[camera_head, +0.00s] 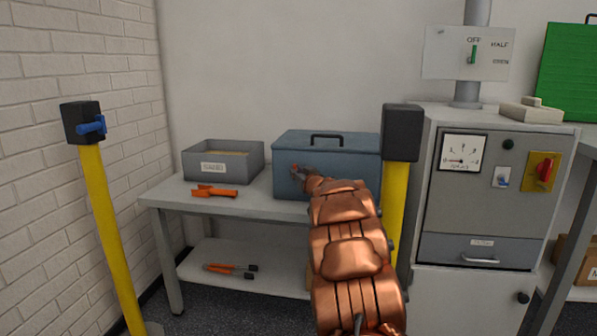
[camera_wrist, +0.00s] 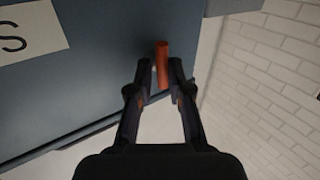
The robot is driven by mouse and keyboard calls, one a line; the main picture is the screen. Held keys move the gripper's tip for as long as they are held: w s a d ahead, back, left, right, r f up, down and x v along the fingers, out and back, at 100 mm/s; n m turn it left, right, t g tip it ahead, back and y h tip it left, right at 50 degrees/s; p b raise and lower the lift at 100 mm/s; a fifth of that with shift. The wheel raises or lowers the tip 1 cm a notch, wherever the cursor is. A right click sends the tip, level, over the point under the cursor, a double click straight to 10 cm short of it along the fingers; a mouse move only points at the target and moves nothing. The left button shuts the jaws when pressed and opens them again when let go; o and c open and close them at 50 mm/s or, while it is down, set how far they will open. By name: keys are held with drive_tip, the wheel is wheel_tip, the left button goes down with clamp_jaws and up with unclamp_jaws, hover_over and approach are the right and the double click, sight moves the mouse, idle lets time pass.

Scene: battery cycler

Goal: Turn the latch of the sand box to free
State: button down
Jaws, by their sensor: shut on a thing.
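The sand box is a blue-grey lidded box (camera_head: 330,152) with a dark handle on top, standing on the grey table. In the wrist view its blue front (camera_wrist: 70,85) fills the left side, with part of a white label at the upper left. An orange-red latch (camera_wrist: 162,62) stands out near the edge of the box. My gripper (camera_wrist: 163,72) is shut on this latch, with one dark finger on each side. In the head view my copper-coloured arm reaches to the box front and hides much of it; the gripper (camera_head: 303,172) shows only as a small tip there.
An open grey bin (camera_head: 223,160) and an orange tool (camera_head: 214,192) stand on the table (camera_head: 255,204) left of the box. A yellow post with a black head (camera_head: 402,133) is close right of my arm. A grey cabinet (camera_head: 480,200) stands further right.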

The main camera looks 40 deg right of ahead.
drive_tip(key=n+g+p, duration=0.1)
drive_tip(key=p, duration=0.3)
drive_tip(key=r+n+g+p, duration=0.1)
drive_tip(key=p, duration=0.3)
drive_tip(key=shift+w+a+r+n+y+p, duration=0.25)
drive_tip(key=shift+w+a+n+y+p, duration=0.05)
drive_tip(key=shift+w+a+n+p, duration=0.1)
drive_tip(key=n+g+h+p, duration=0.1)
drive_tip(key=n+g+p, duration=0.1)
drive_tip(key=p, duration=0.2)
drive_tip(key=n+g+h+p, duration=0.1)
drive_tip(key=n+g+p, duration=0.2)
drive_tip(key=p, duration=0.1)
drive_tip(key=f+n+g+h+p, duration=0.1)
drive_tip(key=n+g+p, duration=0.2)
drive_tip(key=p, duration=0.2)
drive_tip(key=shift+w+a, duration=0.3)
drive_tip(key=shift+w, duration=0.1)
drive_tip(key=shift+s+d+f, duration=0.1)
drive_tip(key=c, duration=1.2)
unclamp_jaws()
drive_tip(key=shift+d, duration=0.1)
